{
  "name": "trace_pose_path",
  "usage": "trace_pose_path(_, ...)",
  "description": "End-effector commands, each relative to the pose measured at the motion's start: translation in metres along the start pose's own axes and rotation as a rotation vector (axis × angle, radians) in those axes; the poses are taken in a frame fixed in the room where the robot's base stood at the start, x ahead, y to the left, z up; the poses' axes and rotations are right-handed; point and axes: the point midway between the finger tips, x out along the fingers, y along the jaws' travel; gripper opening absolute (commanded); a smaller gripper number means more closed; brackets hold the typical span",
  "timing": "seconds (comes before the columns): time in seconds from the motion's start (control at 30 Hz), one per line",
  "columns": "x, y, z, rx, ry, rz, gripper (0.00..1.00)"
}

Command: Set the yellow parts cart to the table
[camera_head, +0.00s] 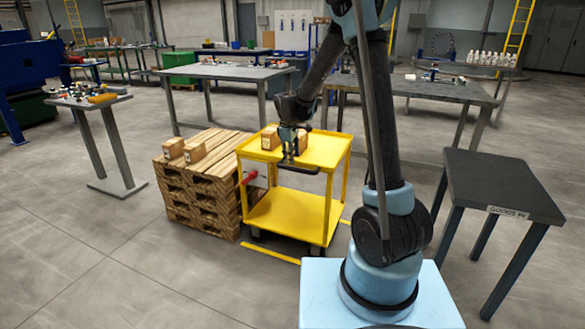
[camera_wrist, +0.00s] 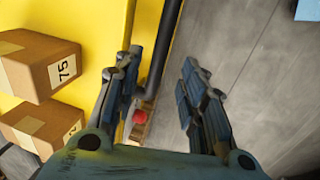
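The yellow parts cart (camera_head: 290,212) stands upright on its wheels in the middle of the head view, right of a pallet stack. Small cardboard boxes (camera_head: 270,141) sit on its top shelf; two show in the wrist view (camera_wrist: 38,65), one marked 75. A dark handle bar (camera_head: 300,169) runs along the cart's near edge. My gripper (camera_head: 291,155) is above this edge. In the wrist view, its fingers (camera_wrist: 160,95) are apart, with the dark bar (camera_wrist: 168,35) showing between them; contact cannot be told. A dark table (camera_head: 510,187) labelled GOODS IN stands at the right.
The pallet stack (camera_head: 195,185) with boxes stands close on the cart's left. A red knob (camera_head: 249,177) shows between them. Grey worktables (camera_head: 225,72) (camera_head: 440,90) stand behind. Yellow floor marks (camera_head: 270,253) lie by the cart. The floor at front left is clear.

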Motion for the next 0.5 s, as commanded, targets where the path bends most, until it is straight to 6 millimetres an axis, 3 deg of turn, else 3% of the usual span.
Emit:
trace_pose_path(0.2,0.032,0.000,0.000,0.002,0.000,0.000,0.38)
trace_pose_path(0.5,0.057,0.000,0.000,0.001,0.000,0.000,0.38)
